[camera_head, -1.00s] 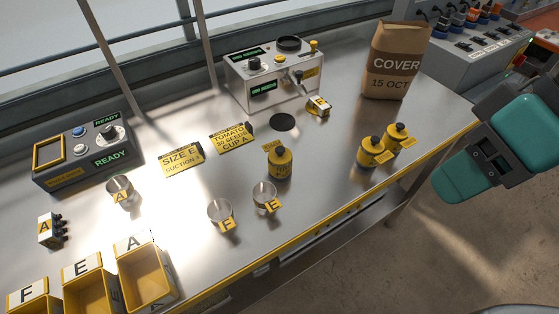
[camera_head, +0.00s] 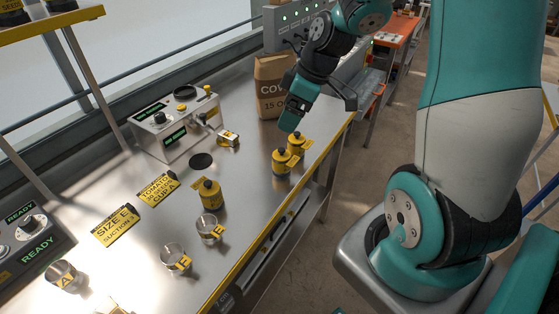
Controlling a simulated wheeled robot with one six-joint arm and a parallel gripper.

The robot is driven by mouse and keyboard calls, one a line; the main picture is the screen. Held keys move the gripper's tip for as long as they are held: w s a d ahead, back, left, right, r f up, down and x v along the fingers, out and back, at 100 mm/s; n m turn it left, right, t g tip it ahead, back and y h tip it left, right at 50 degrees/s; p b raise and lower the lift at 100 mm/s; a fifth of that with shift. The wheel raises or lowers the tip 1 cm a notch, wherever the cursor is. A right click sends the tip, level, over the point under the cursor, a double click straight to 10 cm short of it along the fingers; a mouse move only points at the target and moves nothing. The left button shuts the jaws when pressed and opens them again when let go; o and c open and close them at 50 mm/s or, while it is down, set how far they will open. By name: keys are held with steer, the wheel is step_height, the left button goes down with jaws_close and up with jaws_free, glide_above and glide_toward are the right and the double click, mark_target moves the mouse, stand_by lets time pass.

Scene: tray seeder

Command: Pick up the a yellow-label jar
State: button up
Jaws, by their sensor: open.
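Several yellow jars with dark knobbed lids stand upright on the metal bench. One jar (camera_head: 210,195) is near the bench's middle, behind the clear cups. A second jar (camera_head: 281,162) and a third jar (camera_head: 296,145) stand close together near the bench's right edge, with small yellow tags beside them. My gripper (camera_head: 293,112) is open, with a teal finger pointing down. In the picture it is just above the pair of jars, in front of the paper bag. It appears apart from the jars; its exact height is unclear.
A brown paper bag (camera_head: 268,92) stands behind my gripper. A control box (camera_head: 172,128) with a lever is at the back, near a round hole (camera_head: 201,161) in the bench. Clear labelled cups (camera_head: 174,258) stand at the front. Bare metal lies between the middle jar and the pair.

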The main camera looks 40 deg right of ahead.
glide_toward(284, 150)
steer(key=p+x, duration=0.2)
steer(key=x, duration=0.5)
steer(key=shift+a, duration=0.1)
steer(key=shift+d+p+x, duration=0.15)
steer(key=shift+p+x, duration=0.3)
steer(key=shift+x, duration=1.1)
steer(key=shift+d+p+x, duration=0.1)
steer(key=shift+p+x, duration=0.35)
steer(key=shift+x, duration=1.1)
steer(key=shift+w, duration=0.15)
steer(key=c, duration=1.1)
